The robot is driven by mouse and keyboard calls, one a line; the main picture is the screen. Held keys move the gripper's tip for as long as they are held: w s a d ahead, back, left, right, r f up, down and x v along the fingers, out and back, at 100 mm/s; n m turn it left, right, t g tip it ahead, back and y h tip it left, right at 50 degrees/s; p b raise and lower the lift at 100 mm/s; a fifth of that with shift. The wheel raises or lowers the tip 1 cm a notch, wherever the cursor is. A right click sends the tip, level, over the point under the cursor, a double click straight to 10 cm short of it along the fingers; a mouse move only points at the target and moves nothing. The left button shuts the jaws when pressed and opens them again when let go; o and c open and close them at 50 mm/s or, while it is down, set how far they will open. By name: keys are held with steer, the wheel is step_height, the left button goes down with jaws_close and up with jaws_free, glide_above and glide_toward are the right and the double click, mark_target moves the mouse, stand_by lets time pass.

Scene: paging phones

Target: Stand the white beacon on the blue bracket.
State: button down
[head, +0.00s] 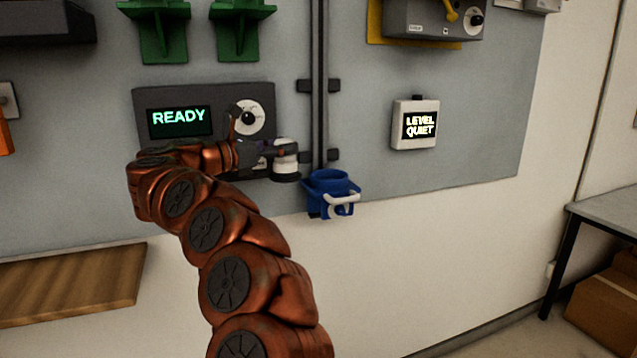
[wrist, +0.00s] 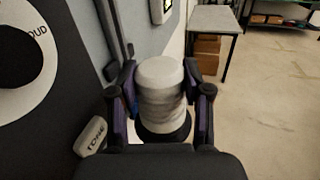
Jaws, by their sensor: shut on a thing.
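The white beacon (head: 285,155) is a short white cylinder with a dark base. My gripper (head: 268,153) is shut on it in front of the wall panel. In the wrist view the beacon (wrist: 161,90) stands upright between the two fingers of my gripper (wrist: 160,98). The blue bracket (head: 332,188) is on the wall, to the right of and a little lower than the beacon, with a pale loop at its front. The beacon is apart from the bracket in the head view. Only a sliver of blue shows behind the fingers in the wrist view.
A dark control box (head: 190,100) with a READY screen and a round dial is behind my arm. A vertical rail (head: 319,90) runs above the bracket. A LEVEL QUIET display (head: 415,124) is to the right. A wooden shelf (head: 75,283) is lower left.

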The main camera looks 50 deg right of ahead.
steer(key=shift+s+d+r, duration=0.15)
steer(key=shift+s+d, duration=0.1)
steer(key=shift+d, duration=0.15)
steer(key=s+d+n+t, duration=0.2)
steer(key=s+n+t, duration=0.4)
steer(key=s, duration=0.6)
steer(key=shift+m+t+h, duration=0.4)
steer(key=shift+m, duration=0.3)
steer(key=shift+w+d+f+p, duration=0.6)
steer(key=shift+w+d+f, duration=0.25)
steer(key=shift+w+d, duration=0.95)
steer(key=shift+w+d+f+p, duration=0.7)
steer(key=shift+w+d, duration=0.65)
steer(key=shift+d, duration=0.9)
steer(key=shift+w+d+f+p, duration=0.45)
steer(key=shift+w+d+f, duration=0.5)
steer(key=shift+w+d, duration=0.85)
steer(key=shift+s+d+f, duration=0.1)
steer(key=shift+s+d, duration=0.1)
steer(key=shift+f+b, duration=0.25)
steer(key=shift+b, duration=0.1)
steer(key=c, duration=0.5)
jaws_free()
